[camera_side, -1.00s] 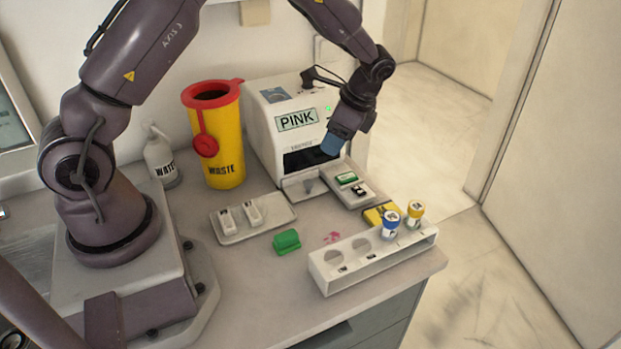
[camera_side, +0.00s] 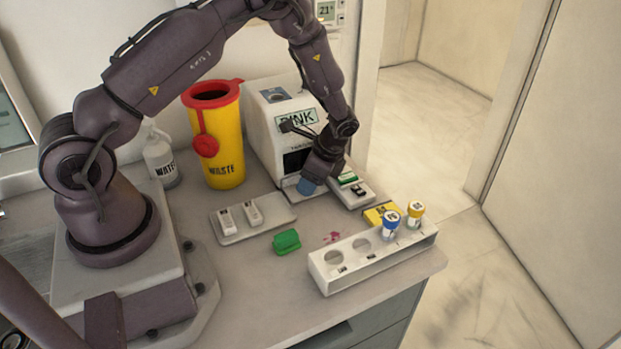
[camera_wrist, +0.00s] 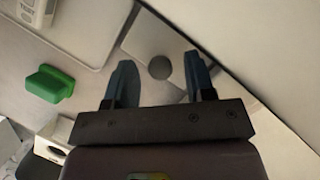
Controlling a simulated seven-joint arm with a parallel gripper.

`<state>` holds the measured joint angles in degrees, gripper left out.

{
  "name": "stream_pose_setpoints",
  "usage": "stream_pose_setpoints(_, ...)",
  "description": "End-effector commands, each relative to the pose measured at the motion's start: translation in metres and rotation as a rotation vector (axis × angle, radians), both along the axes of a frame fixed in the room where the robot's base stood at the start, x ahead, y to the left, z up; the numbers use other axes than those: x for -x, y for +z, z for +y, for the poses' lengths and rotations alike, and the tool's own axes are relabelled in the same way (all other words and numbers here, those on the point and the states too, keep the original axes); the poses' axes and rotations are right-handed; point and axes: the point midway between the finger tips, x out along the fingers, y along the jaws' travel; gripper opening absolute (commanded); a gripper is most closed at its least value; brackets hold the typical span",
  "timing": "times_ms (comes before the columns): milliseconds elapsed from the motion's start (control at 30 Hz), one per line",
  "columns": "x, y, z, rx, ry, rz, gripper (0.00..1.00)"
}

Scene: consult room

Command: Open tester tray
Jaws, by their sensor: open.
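The tester (camera_side: 268,122) is the white box with a green label, only partly readable behind my arm, at the back of the bench. Its tray (camera_side: 291,183) sticks out low at the front, and my gripper (camera_side: 306,187) is right over it, hiding part of it. In the wrist view the tray (camera_wrist: 140,40) lies beyond the fingertips, with a round grey recess or knob (camera_wrist: 160,67) between my open fingers (camera_wrist: 160,80). I cannot tell whether the fingers touch it.
A white rack (camera_side: 325,268) with blue-capped and yellow-capped vials stands at the front right. A small tray (camera_side: 228,237) with two white cassettes, a green block (camera_side: 287,241) and a yellow waste bin (camera_side: 222,150) are to the left. A side tray (camera_side: 367,194) is close on the right.

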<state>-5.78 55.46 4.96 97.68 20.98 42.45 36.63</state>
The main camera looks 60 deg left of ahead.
Motion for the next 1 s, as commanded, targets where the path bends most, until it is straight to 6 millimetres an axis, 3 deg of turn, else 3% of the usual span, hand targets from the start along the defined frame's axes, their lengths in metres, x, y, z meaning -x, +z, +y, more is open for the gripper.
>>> stream_pose_setpoints(200,0.0,0.0,0.0,0.0,0.0,0.0,0.5)
stream_pose_setpoints(400,0.0,0.0,0.0,0.0,0.0,0.0,0.04)
stream_pose_setpoints(433,0.0,0.0,0.0,0.0,0.0,0.0,0.0)
stream_pose_setpoints(667,-0.001,0.0,-0.012,0.001,-0.004,0.0,0.0)
stream_pose_setpoints(1000,-0.002,0.001,-0.089,0.002,-0.006,-0.004,0.0)
